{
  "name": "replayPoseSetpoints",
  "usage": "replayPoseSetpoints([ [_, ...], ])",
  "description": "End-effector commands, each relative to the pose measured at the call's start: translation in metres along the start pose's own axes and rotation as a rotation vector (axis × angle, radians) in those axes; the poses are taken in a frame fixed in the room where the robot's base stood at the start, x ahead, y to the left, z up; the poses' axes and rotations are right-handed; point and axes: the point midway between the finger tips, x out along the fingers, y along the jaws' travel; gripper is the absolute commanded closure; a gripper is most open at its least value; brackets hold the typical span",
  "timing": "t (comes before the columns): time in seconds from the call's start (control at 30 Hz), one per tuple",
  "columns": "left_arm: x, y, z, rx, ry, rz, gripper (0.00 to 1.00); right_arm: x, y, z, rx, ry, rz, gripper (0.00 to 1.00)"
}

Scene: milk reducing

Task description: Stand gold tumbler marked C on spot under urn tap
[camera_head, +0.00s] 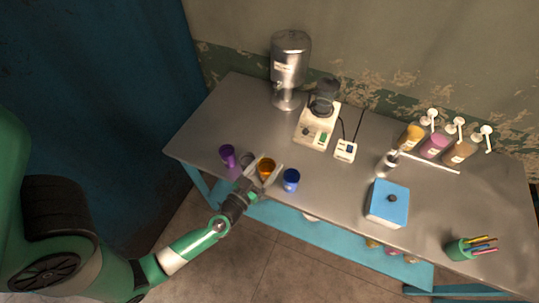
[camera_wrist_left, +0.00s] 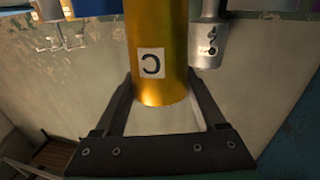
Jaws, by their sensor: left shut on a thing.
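The gold tumbler (camera_head: 267,169) is near the front edge of the steel table, between my left gripper's fingers (camera_head: 265,163). In the left wrist view the tumbler (camera_wrist_left: 160,30) is large, and its white label (camera_wrist_left: 152,63) shows a C, turned over in the picture. The fingers (camera_wrist_left: 161,75) are shut on its sides. I cannot tell whether its base touches the table. The steel urn (camera_head: 290,60) stands at the back left of the table, with its tap on the front side. The spot under the tap is too small to make out. My right gripper is not in view.
A purple tumbler (camera_head: 228,155) and a greyish tumbler (camera_head: 247,160) stand left of the gold one, a blue tumbler (camera_head: 291,180) right. A white appliance (camera_head: 316,125) stands right of the urn. A blue box (camera_head: 387,203) is farther right. Table between the tumblers and urn looks clear.

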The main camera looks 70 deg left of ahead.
Motion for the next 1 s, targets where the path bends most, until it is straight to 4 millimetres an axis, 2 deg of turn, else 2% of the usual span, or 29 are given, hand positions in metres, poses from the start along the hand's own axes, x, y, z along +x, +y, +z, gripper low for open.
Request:
replayPoseSetpoints([
  [0.03, -0.013, 0.009, -0.033, 0.002, -0.004, 0.009, 0.93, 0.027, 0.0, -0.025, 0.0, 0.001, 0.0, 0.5],
  [0.1, -0.035, 0.019, -0.035, 0.004, -0.006, 0.015, 0.93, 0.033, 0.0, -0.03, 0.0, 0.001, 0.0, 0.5],
  [0.2, -0.056, 0.027, -0.042, 0.003, -0.003, 0.013, 0.93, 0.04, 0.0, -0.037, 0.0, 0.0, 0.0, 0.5],
  [0.4, -0.081, 0.038, -0.048, 0.0, 0.0, 0.01, 0.93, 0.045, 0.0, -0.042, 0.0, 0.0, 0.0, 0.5],
  [0.6, -0.092, 0.041, -0.051, 0.0, 0.0, 0.003, 0.93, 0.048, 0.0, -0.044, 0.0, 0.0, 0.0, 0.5],
  [1.0, -0.094, 0.041, -0.052, 0.0, 0.0, 0.0, 0.93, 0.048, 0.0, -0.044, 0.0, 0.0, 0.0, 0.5],
])
